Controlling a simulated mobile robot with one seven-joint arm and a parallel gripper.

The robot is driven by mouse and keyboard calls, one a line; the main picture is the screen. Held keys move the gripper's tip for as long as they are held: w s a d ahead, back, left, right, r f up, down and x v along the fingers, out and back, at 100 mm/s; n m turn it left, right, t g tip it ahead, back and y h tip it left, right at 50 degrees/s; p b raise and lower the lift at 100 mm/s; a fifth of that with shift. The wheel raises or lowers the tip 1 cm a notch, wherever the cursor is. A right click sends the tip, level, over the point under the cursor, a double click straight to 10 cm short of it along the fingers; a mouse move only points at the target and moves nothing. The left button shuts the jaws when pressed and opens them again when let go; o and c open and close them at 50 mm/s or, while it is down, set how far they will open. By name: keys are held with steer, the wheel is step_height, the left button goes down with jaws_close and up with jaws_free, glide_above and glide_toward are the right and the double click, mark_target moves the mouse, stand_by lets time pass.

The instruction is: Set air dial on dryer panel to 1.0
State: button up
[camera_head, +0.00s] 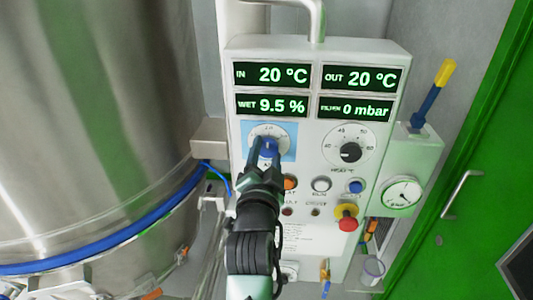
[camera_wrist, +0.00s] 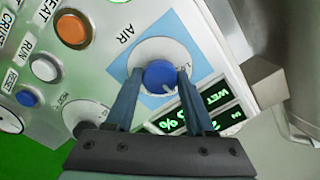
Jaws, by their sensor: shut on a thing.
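The dryer panel (camera_head: 312,60) is a white upright box with green displays reading IN 20 °C, OUT 20 °C, WET 9.5 % and FILTER 0 mbar. The air dial (camera_head: 269,146) is a blue knob on a white scale over a light blue square, below the WET display. My gripper (camera_head: 266,152) reaches up to it, with its fingers on either side of the knob. The wrist view shows the blue knob (camera_wrist: 159,75) between my two fingertips (camera_wrist: 157,82), shut on it.
A black heat dial (camera_head: 350,152) sits to the right. Below are an orange button (camera_head: 290,183), a RUN button (camera_head: 321,184), a blue RESET button (camera_head: 355,187) and a red emergency stop (camera_head: 347,223). A steel vessel (camera_head: 90,120) stands left; a green door (camera_head: 470,170) is right.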

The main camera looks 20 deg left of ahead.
jaws_close()
steer(key=shift+n, duration=0.4)
steer(key=n+b, duration=0.1)
steer(key=n, duration=0.3)
steer(key=shift+n, duration=0.4)
steer(key=n+b, duration=0.1)
steer(key=n, duration=0.5)
steer(key=shift+n, duration=0.3)
steer(key=o, duration=1.3)
jaws_free()
steer(key=shift+c, duration=0.2)
